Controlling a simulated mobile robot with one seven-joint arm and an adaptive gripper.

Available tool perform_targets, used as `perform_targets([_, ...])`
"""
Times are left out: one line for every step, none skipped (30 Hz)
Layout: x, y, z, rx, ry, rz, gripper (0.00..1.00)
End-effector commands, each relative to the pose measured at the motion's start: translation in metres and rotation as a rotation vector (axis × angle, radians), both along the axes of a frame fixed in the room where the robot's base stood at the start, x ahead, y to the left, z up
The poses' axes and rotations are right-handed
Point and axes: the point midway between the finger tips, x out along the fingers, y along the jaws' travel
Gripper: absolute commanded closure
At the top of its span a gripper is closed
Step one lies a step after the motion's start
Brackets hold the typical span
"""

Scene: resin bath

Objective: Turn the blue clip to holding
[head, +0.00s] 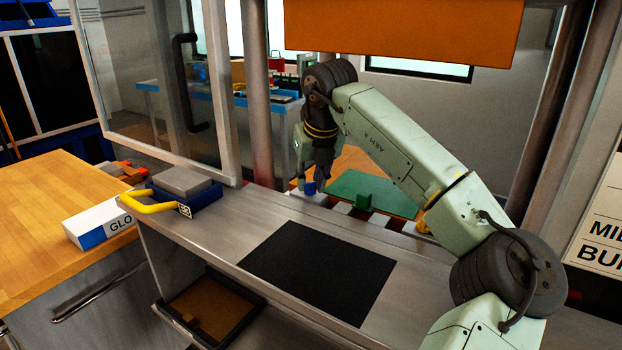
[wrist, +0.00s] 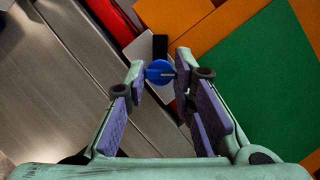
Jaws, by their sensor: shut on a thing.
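In the head view the blue clip (head: 310,188) shows just under my gripper (head: 313,177), at the left of the green plate. My gripper (wrist: 160,74) points down over the clip, with its fingertips closed on either side of it. The clip sits by a light grey block and a black piece (wrist: 160,46). The fingertips hide part of the clip's sides.
A green plate (head: 345,184) with a green block lies on an orange surface (wrist: 215,40) to the right of the clip. A steel counter (head: 225,235) with a black mat (head: 320,270) is in front. An orange panel (head: 400,30) hangs above my arm, with posts on both sides.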

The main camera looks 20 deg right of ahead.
Motion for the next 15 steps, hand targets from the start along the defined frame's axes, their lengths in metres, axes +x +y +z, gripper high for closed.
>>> perform_targets([0.0000,0.0000,-0.0001,-0.001,0.000,-0.004,1.00])
perform_targets([0.0000,0.0000,-0.0003,0.000,0.000,-0.007,1.00])
perform_targets([0.0001,0.0001,-0.0005,-0.001,0.000,-0.012,1.00])
perform_targets([0.0000,0.0001,-0.0006,-0.001,0.000,-0.018,1.00])
perform_targets([0.0001,0.0002,-0.0008,-0.002,0.000,-0.026,1.00])
perform_targets([0.0001,0.0003,-0.0011,-0.002,-0.001,-0.039,1.00])
perform_targets([0.0002,0.0004,-0.0014,-0.004,-0.001,-0.049,1.00])
perform_targets([0.0002,0.0005,-0.0019,-0.003,-0.001,-0.063,1.00])
perform_targets([0.0003,0.0007,-0.0024,-0.003,-0.001,-0.082,1.00])
perform_targets([0.0004,0.0009,-0.0024,-0.004,-0.001,-0.100,1.00])
perform_targets([0.0004,0.0011,-0.0024,-0.004,-0.001,-0.119,1.00])
perform_targets([0.0005,0.0013,-0.0028,-0.003,-0.002,-0.146,1.00])
perform_targets([0.0005,0.0014,-0.0028,-0.004,-0.002,-0.169,1.00])
perform_targets([0.0006,0.0015,-0.0028,-0.004,-0.003,-0.193,1.00])
perform_targets([0.0008,0.0014,-0.0032,-0.003,-0.003,-0.228,1.00])
